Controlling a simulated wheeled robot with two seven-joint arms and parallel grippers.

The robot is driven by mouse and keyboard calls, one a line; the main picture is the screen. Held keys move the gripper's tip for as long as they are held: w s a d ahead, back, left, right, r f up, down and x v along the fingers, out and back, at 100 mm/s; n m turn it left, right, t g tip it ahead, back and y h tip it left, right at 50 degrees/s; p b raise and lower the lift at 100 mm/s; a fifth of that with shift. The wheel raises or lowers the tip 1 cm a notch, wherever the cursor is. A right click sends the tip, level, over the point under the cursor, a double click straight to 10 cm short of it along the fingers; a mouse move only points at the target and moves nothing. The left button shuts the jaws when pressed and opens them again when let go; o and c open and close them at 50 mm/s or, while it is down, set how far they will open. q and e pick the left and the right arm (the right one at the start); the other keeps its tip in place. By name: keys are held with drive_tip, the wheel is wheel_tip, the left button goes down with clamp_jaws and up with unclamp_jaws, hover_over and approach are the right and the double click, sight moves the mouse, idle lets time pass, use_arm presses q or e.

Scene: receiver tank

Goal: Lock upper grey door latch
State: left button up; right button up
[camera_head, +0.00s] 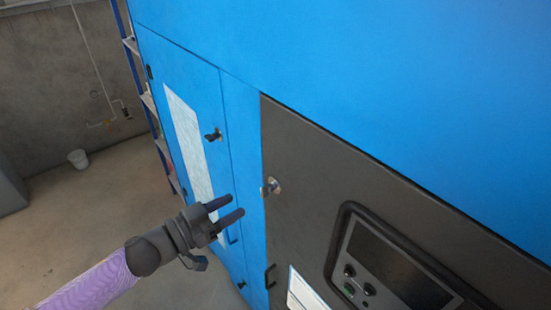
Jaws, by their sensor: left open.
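The grey door (315,170) is a dark panel set in the front of a blue cabinet. Its upper latch (271,187) is a small metal piece near the door's upper left edge. My left gripper (234,208) is open and empty, its two dark fingers pointing right toward the latch. In the picture it is left of and slightly below the latch, with a gap between them. My right gripper is not in view.
The blue door (208,95) on the left has its own dark latch (213,135). A control panel (390,270) sits low on the grey door, beside a white label (304,292). A blue shelf rack stands behind the cabinet.

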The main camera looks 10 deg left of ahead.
sight(261, 191)
use_arm(q)
drive_tip(key=x, duration=0.8)
drive_tip(key=shift+w+d+f, duration=0.2)
drive_tip(key=shift+w+d, duration=0.05)
drive_tip(key=shift+w, duration=0.05)
clamp_jaws()
